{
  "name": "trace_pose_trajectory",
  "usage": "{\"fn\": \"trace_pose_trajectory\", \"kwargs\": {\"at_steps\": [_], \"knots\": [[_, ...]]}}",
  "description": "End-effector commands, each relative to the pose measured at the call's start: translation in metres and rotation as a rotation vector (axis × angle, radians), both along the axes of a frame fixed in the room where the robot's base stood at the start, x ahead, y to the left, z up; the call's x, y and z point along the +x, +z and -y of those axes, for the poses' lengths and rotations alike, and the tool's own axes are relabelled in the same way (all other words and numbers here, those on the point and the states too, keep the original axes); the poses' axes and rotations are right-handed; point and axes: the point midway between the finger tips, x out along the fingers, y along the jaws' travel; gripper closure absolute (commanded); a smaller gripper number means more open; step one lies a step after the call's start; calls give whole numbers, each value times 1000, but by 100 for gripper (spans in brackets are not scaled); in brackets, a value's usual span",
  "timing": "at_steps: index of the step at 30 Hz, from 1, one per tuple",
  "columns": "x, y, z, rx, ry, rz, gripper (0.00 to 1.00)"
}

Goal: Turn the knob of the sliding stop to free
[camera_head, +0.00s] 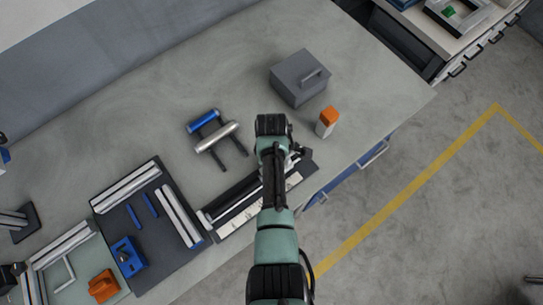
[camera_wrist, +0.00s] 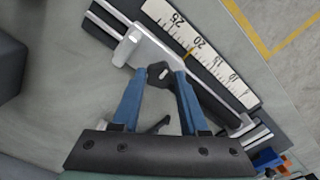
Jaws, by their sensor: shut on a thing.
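In the wrist view the sliding stop (camera_wrist: 145,48) is a pale metal piece on a dark rail beside a white scale (camera_wrist: 196,47) with printed numbers. Its knob (camera_wrist: 158,73) is dark, at the near side of the stop. My gripper (camera_wrist: 160,76) has two blue fingers, one on each side of the knob, shut on it. A dark lever-like piece (camera_wrist: 158,125) shows between the fingers; I cannot tell whether it belongs to the knob. In the head view the scale (camera_head: 238,221) shows left of my arm, which hides the stop and knob.
A grey box (camera_head: 299,78) and an orange-topped white block (camera_head: 327,121) stand beyond my arm. A blue and silver roller piece (camera_head: 213,133) lies to the left. A dark board with rails (camera_head: 150,225) and a blue block (camera_head: 128,255) are further left. The upper middle bench is clear.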

Motion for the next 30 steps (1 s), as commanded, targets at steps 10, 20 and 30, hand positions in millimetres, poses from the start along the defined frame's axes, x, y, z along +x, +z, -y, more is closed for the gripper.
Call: {"fn": "trace_pose_trajectory", "kwargs": {"at_steps": [10, 20, 30], "knots": [[1, 1, 0, -1, 5, 3, 53], [0, 0, 0, 0, 3, 1, 27], [1, 18, 0, -1, 2, 3, 27]]}}
